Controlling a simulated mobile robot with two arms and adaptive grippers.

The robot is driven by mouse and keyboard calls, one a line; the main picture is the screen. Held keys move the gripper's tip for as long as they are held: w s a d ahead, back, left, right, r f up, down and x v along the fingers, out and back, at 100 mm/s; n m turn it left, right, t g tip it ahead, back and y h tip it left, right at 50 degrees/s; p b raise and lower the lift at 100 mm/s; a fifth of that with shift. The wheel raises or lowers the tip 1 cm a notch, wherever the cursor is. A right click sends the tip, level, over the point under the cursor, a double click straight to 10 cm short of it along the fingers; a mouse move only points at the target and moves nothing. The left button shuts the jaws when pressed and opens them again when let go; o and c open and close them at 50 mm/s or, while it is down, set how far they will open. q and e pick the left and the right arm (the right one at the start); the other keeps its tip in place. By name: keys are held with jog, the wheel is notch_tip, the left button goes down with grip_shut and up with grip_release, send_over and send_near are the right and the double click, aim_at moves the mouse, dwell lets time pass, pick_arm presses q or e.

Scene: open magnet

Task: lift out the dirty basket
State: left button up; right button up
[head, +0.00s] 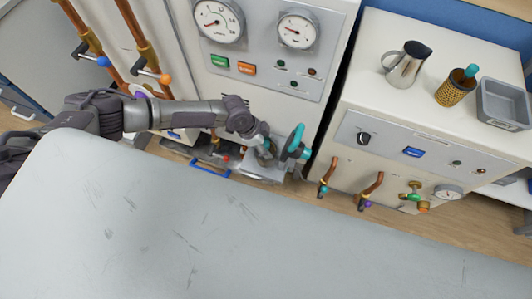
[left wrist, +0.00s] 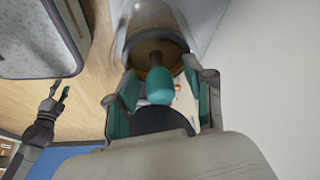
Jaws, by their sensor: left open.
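The dirty basket sits in a steel round housing (left wrist: 150,22) in the left wrist view. Its teal knob (left wrist: 159,88) stands on a dark stem from the brownish round inside. The open fingers of my left gripper (left wrist: 163,82) are on either side of the knob; I cannot tell if they touch it. The basket is hidden there. My right gripper (left wrist: 56,98) shows small in the left wrist view, its fingers apart and empty.
A gold mesh basket with a teal knob (head: 452,92) stands on the right-hand counter between a steel jug (head: 406,66) and a grey tub (head: 503,103). Copper pipes with valves (head: 372,188) stick out below. A large grey tabletop (head: 230,235) fills the foreground and is clear.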

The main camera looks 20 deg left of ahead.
pick_arm(q)
jog(key=shift+c, duration=0.2)
grip_shut()
jog(key=shift+r, duration=0.1)
